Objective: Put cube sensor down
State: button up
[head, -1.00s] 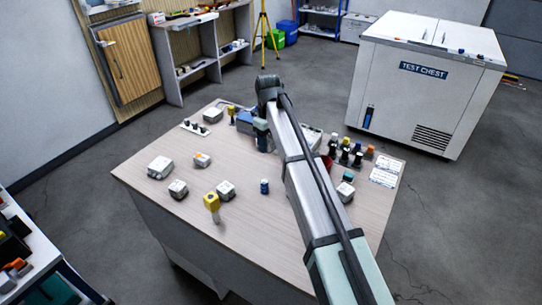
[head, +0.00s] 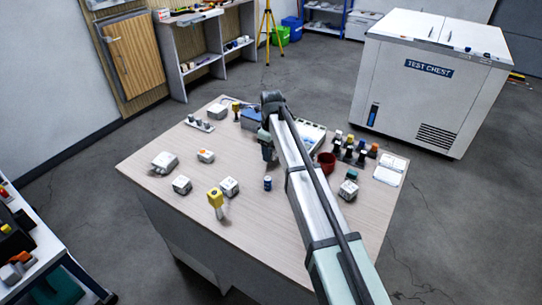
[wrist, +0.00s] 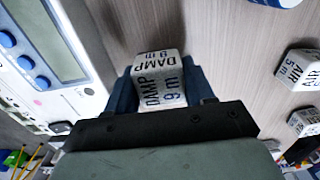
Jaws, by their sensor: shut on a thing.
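The cube sensor (wrist: 160,82) is a small white block with dark letters reading "DAMP 9 m" in the wrist view. My gripper (wrist: 162,88) is shut on it, one dark blue finger at each side. Wood-grain table top shows beyond the cube; I cannot tell whether the cube touches it. In the head view my gripper (head: 267,152) is over the back middle of the table (head: 240,225), left of the white panel device (head: 311,136). The held cube cannot be made out there.
The device with blue buttons (wrist: 40,60) is close on the left in the wrist view. A cube marked "AIR 5 m" (wrist: 300,70) lies to the right. A blue can (head: 267,183), a yellow-topped item (head: 215,200) and a red cup (head: 326,161) stand on the table. Bare wood lies between.

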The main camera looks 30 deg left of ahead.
jog(key=shift+f, duration=1.25)
jog(key=shift+f, duration=0.15)
jog(key=o, duration=1)
jog(key=shift+o, duration=0.2)
notch_tip(320, 180, up, 12)
jog(key=shift+r, duration=0.15)
